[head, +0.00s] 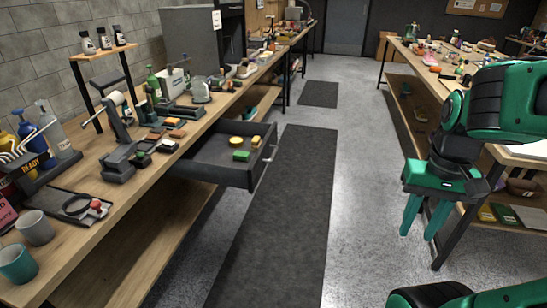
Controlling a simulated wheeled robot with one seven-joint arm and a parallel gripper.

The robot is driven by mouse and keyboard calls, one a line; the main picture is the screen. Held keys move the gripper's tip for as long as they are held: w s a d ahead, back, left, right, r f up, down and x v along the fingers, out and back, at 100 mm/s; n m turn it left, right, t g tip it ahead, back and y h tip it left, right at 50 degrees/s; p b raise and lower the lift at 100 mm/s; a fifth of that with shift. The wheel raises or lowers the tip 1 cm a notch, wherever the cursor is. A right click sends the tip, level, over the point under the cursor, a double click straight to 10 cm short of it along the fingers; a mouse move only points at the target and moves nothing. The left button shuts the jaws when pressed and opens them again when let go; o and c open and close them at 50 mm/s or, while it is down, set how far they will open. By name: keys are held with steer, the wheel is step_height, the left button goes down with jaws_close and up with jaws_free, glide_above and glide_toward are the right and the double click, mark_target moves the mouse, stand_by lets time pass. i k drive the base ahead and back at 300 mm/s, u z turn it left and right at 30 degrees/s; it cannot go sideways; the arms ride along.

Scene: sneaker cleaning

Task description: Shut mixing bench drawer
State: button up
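The dark grey drawer (208,172) is pulled well out from under the left wooden bench (112,219), over the aisle. Its front panel (263,156) faces right and carries a bar handle (268,168). A yellow piece, a green block and another small yellow item lie inside the drawer. My gripper (419,220) hangs at the right with its green fingers pointing down. It is empty, and its two fingers stand apart. A wide gap of floor separates it from the drawer.
Dark mats (284,220) lie on the grey floor (350,140) between the benches; the aisle is clear. The right bench (399,58), with a lower shelf, stands close behind my arm. Mugs, bottles and tools crowd the left bench top.

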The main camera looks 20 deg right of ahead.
mark_target(210, 159)
steer(key=z, duration=0.05)
steer(key=i, duration=1)
steer(key=u, duration=0.05)
